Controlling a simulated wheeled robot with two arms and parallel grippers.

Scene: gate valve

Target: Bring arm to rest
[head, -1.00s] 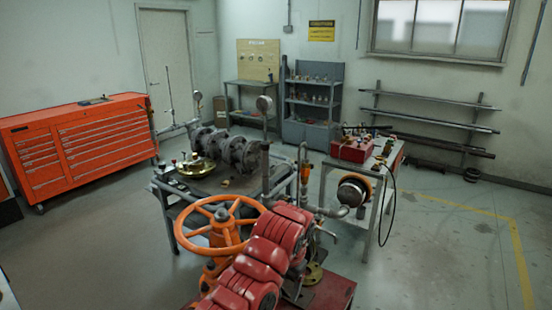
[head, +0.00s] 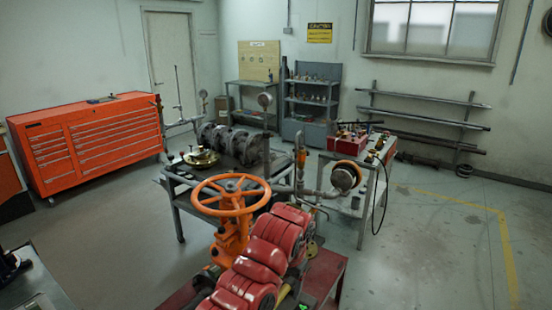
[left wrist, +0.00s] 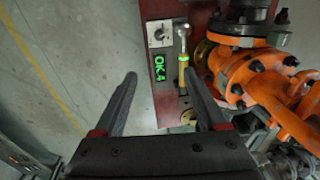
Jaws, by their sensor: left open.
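The orange gate valve with its handwheel (head: 232,212) stands upright on a red stand (head: 328,272) in the lower middle of the head view. In the left wrist view its orange body (left wrist: 240,75) is on the right. A green lit display reading OK4 (left wrist: 159,68) and a gauge-like rod with a yellow and green band (left wrist: 183,68) are on the stand. My left gripper (left wrist: 160,76) is open, with nothing between its dark fingers, above the stand's edge and beside the valve. In the head view red arm links largely hide the gripper. My right gripper is not seen.
A work table (head: 182,200) with dark flanged parts stands behind the valve. A second table (head: 362,205) with a red box (head: 350,148) is right of it. A bench (head: 40,285) is at the lower left. An orange tool cabinet (head: 90,140) is farther left. The right floor is open.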

